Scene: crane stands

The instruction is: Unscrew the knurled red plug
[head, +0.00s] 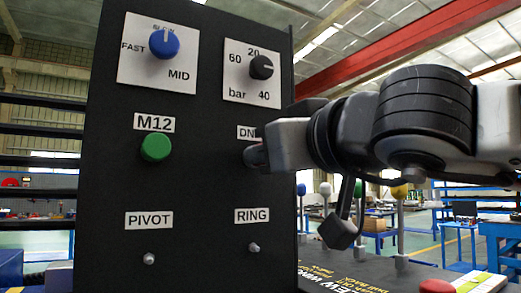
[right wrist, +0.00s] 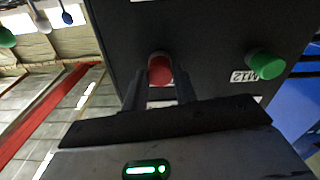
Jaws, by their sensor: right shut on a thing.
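The red plug (right wrist: 160,70) sits on the dark panel in the right wrist view, between the two fingers of my right gripper (right wrist: 160,88). The fingers are shut on it. In the head view my right gripper (head: 254,157) reaches in from the right to the panel beside the partly covered "DN" label (head: 246,132), and the red plug is hidden behind it there. A green plug labelled M12 (head: 155,147) is on the panel to the left. It also shows at the right of the right wrist view (right wrist: 266,65). My left gripper is not in view.
The black panel (head: 200,190) carries a blue knob (head: 164,43) and a black knob (head: 261,67) above. Small PIVOT (head: 149,259) and RING (head: 254,248) levers stick out below. A red button (head: 437,286) is at the lower right. Blue benches stand behind.

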